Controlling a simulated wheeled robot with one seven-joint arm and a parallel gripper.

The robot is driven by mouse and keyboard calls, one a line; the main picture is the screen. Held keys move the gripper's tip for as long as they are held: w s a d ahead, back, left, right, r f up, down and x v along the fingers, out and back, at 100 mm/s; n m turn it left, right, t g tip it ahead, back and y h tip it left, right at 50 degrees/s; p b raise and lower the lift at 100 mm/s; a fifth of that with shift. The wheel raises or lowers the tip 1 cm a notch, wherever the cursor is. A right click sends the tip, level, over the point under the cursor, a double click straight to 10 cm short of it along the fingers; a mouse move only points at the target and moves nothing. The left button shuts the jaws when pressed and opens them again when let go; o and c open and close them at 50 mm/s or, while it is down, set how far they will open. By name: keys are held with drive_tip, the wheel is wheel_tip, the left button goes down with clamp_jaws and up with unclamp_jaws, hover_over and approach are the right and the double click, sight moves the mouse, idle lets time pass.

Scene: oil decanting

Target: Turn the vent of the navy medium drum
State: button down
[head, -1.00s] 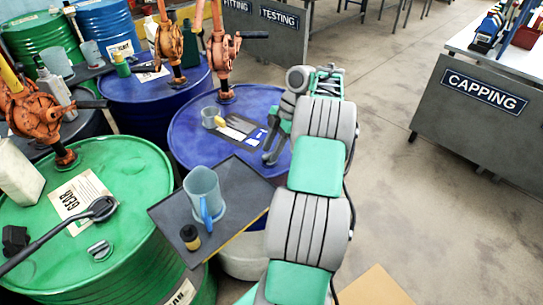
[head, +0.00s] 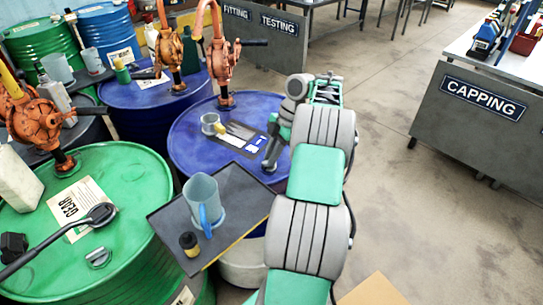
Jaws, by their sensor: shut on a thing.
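The navy medium drum (head: 195,150) stands in the middle, with an orange hand pump (head: 224,62) rising from its far side. My gripper (head: 268,166) reaches down onto the right part of the lid, near the rim. It is shut at the lid, with its fingers small in the picture. The vent itself is hidden or too small to make out at the fingertips.
A green drum (head: 125,215) stands at the left, another navy drum (head: 125,98) behind.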

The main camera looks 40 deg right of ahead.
drive_tip(key=shift+f+m+b, duration=0.1)
drive_tip(key=shift+m+b, duration=0.3)
drive_tip(key=shift+b, duration=0.05)
drive_tip(key=m+b, duration=0.1)
drive_tip(key=m+t+b, duration=0.1)
drive_tip(key=b, duration=0.1)
drive_tip(key=shift+s+f+m+h, duration=0.1)
drive_tip(key=shift+s+m+h, duration=0.05)
drive_tip(key=shift+m+h, duration=0.15)
drive_tip(key=m+b, duration=0.1)
drive_tip(key=m+t+b, duration=0.1)
drive_tip(key=m, duration=0.1)
drive_tip(key=m+h+b, duration=0.1)
drive_tip(key=shift+s+a+m+t+b, duration=0.15)
drive_tip(key=shift+a+m+t+b, duration=0.1)
drive_tip(key=shift+m+t+b, duration=0.05)
drive_tip(key=m+h+b, duration=0.1)
drive_tip(key=m, duration=0.1)
drive_tip(key=m+h+b, duration=0.1)
drive_tip(key=m+b, duration=0.1)
drive_tip(key=m, duration=0.1)
drive_tip(key=shift+a+t, duration=0.2)
drive_tip(key=shift+t, duration=0.2)
drive_tip(key=m+h+b, duration=0.1)
drive_tip(key=m, duration=0.4)
drive_tip(key=shift+a+r+h+b, duration=0.15)
drive_tip(key=shift+r+h+b, duration=0.05)
drive_tip(key=shift+h+b, duration=0.2)
drive_tip(key=c, duration=1.4)
unclamp_jaws()
